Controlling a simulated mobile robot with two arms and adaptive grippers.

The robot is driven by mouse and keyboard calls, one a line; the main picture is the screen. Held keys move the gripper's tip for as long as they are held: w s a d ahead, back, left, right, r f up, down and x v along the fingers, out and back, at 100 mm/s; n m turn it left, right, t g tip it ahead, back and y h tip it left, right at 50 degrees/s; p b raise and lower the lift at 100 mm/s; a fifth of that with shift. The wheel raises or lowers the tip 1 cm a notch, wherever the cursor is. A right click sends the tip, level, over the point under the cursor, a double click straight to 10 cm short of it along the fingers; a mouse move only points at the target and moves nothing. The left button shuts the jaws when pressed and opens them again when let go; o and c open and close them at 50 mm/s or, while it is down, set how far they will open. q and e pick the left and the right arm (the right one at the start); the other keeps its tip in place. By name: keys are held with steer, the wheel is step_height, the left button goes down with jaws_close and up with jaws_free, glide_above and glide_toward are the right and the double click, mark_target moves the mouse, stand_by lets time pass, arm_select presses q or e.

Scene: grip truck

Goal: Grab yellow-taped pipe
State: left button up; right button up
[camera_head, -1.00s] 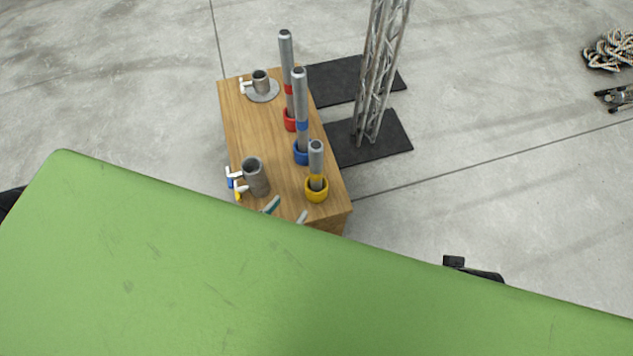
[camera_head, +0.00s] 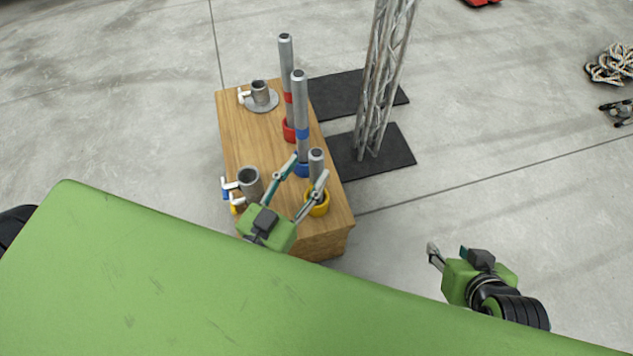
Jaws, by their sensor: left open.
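The yellow-taped pipe (camera_head: 316,158) is the shortest of the three upright grey pipes. It stands in a yellow ring holder (camera_head: 320,207) at the near right of the wooden table (camera_head: 262,143). My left gripper (camera_head: 305,173) is open, its two fingers reaching up beside the pipe. One finger lies left of the pipe and the other crosses in front of its lower part, hiding the tape. I cannot tell whether they touch it. My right gripper (camera_head: 447,252) is off to the right above the floor, seen from the side; its opening is unclear.
A blue-taped pipe (camera_head: 300,105) and a red-taped pipe (camera_head: 287,65) stand behind in blue and red holders. A grey cup-like fitting (camera_head: 250,184) is left of my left gripper. A metal truss (camera_head: 385,80) rises on black plates at right. Open floor lies right.

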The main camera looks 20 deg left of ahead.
mark_target(313, 166)
arm_select(q)
steer(key=w, duration=0.1)
steer(key=w+f+b, duration=0.1)
steer(key=w, duration=0.1)
steer(key=w+d, duration=0.1)
steer(key=shift+w+f+b, duration=0.15)
steer(key=shift+f+b, duration=0.05)
steer(key=shift+b, duration=0.1)
steer(key=shift+w, duration=0.3)
steer(key=shift+r, duration=0.1)
jaws_close()
arm_select(e)
steer(key=w+a+r+t+y, duration=0.1)
steer(key=w+a+r+t, duration=0.1)
steer(key=w+r+t, duration=0.2)
steer(key=w+r, duration=0.2)
steer(key=w, duration=0.1)
steer(key=shift+w+a+r+t, duration=0.15)
steer(key=shift+w+a+t, duration=0.15)
steer(key=shift+a, duration=0.1)
